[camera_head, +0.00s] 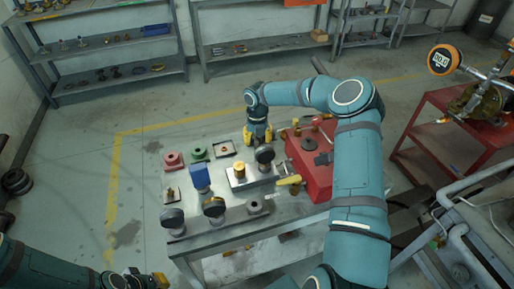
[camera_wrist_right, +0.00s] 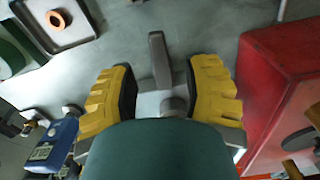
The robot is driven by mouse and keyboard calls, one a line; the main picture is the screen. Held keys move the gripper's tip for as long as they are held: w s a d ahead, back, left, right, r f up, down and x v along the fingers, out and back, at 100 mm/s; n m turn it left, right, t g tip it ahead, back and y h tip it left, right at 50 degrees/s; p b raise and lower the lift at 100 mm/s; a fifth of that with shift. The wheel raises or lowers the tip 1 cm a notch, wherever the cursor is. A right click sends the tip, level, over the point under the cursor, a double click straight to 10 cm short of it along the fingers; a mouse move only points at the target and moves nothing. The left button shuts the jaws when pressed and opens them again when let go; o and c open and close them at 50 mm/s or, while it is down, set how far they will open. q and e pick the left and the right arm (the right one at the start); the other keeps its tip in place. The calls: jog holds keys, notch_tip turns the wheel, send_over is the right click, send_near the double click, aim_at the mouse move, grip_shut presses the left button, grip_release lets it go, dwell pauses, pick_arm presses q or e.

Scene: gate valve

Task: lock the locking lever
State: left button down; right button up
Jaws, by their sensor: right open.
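My right gripper (camera_head: 258,136) is above the workbench, beside the red box, pointing down. In the right wrist view its yellow fingers (camera_wrist_right: 162,97) are open. The hub is partly covered by my dark green wrist part. In the head view the gripper hides the lever, and I cannot tell its locking position. My left gripper (camera_head: 147,281) is at the bottom left edge, away from the bench, and too cut off to read.
The red box (camera_head: 308,165) stands close at the right. A red cart (camera_head: 447,150) stands farther right.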

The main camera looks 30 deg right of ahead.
aim_at(257, 147)
jog(key=shift+f, duration=1.85)
jog(key=shift+c, duration=0.4)
grip_shut()
